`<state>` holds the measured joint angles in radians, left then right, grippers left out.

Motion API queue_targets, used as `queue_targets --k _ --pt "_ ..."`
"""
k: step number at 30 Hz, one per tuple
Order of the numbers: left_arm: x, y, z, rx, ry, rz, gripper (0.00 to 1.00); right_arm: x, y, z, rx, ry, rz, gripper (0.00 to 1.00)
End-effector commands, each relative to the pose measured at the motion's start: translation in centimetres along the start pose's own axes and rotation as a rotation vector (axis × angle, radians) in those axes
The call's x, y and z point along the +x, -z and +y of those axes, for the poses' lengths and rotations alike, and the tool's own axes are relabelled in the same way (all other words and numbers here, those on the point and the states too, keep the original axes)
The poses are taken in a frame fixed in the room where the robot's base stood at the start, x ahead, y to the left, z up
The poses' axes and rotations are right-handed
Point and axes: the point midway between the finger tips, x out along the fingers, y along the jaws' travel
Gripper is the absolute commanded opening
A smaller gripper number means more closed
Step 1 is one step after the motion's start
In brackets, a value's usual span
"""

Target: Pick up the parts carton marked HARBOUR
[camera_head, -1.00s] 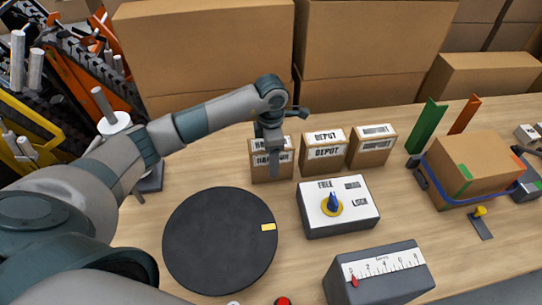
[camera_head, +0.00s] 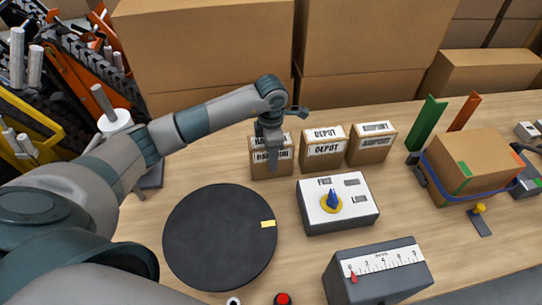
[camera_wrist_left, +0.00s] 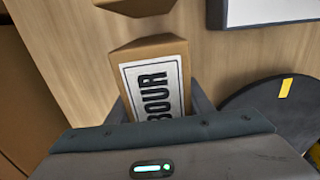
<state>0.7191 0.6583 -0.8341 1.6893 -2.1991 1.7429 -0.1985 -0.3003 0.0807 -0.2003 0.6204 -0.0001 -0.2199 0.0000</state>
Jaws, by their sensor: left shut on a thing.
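The HARBOUR carton (camera_head: 258,168) is a small brown box with white labels, at the left end of a row of three cartons in the head view. My left gripper (camera_head: 272,160) comes down over it from above and is shut on it. In the left wrist view the carton (camera_wrist_left: 170,60) sits between the two fingers of the gripper (camera_wrist_left: 165,100), with the letters "BOUR" showing on its label. The gripper hides part of the label in the head view. Whether the carton is clear of the table I cannot tell. My right gripper does not show.
The DEPOT carton (camera_head: 322,152) and a third labelled carton (camera_head: 371,146) stand to the right. In front are a black round disc (camera_head: 220,245), a box with a blue knob (camera_head: 350,218) and a box with a scale (camera_head: 390,282). A strapped carton (camera_head: 470,160) stands farther right.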

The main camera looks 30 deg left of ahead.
Motion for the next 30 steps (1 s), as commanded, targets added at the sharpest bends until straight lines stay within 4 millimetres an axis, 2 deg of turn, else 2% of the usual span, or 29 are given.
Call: queue_targets --k 5,11,24,30 --pt "-0.3 -0.1 0.1 0.000 -0.002 -0.002 0.10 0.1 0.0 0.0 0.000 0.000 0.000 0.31" --pt "-1.8 -0.1 0.1 0.000 -0.003 -0.003 0.10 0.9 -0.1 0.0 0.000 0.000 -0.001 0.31" --pt "-8.5 -0.1 0.1 0.000 -0.004 -0.004 0.10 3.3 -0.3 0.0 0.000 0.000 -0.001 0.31" --pt "-9.9 -0.1 0.1 0.000 -0.001 -0.002 0.10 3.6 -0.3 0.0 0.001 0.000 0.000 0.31"
